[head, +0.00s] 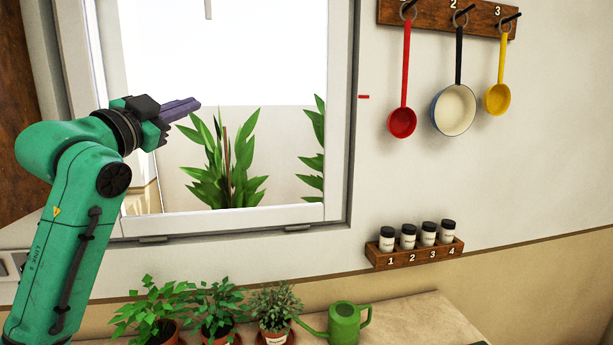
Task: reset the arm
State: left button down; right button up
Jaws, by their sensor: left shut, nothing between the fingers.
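My left arm (75,200) is green and rises along the left side of the head view. It bends at the elbow, and its gripper (192,106) points right in front of the window. The fingers are together with nothing between them. The gripper is apart from the plants, the hanging ladles and the jars. My right gripper is not in view.
Potted plants (217,303) and a green watering can (346,325) stand on the counter (430,322) below. A wall rack (425,257) holds several jars. A red ladle (403,80), a white-and-blue pan (455,110) and a yellow ladle (498,98) hang upper right. The window frame (338,180) is behind my gripper.

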pick_arm(q)
jog(key=w+d+f+n+g+y, duration=0.1)
jog(key=d+f+g, duration=0.1)
jog(key=f, duration=1.1)
jog(key=w+d+f+n+g+y, duration=0.1)
jog(key=w+f+n+g, duration=0.1)
jog(key=f, duration=1)
jog(key=s+f+n+g+y, duration=0.1)
jog(key=s+f+g, duration=0.15)
jog(key=f, duration=0.45)
jog(key=s+f+n+g, duration=0.1)
jog(key=s+f, duration=0.2)
jog(key=f, duration=0.5)
jog(key=s+a+f+n+g+y, duration=0.2)
jog(key=s+f+g, duration=0.2)
jog(key=s+f, duration=0.85)
jog(key=s+a+f+n+g+y, duration=0.25)
jog(key=s+f+g, duration=0.25)
jog(key=s+f, duration=0.95)
jog(key=f, duration=0.7)
jog(key=s+f, duration=0.2)
jog(key=f, duration=0.8)
jog(key=s+a+f+g, duration=0.2)
jog(key=s+f, duration=1.3)
jog(key=s, duration=0.2)
jog(key=shift+a+h, duration=0.2)
jog(key=shift+h, duration=0.15)
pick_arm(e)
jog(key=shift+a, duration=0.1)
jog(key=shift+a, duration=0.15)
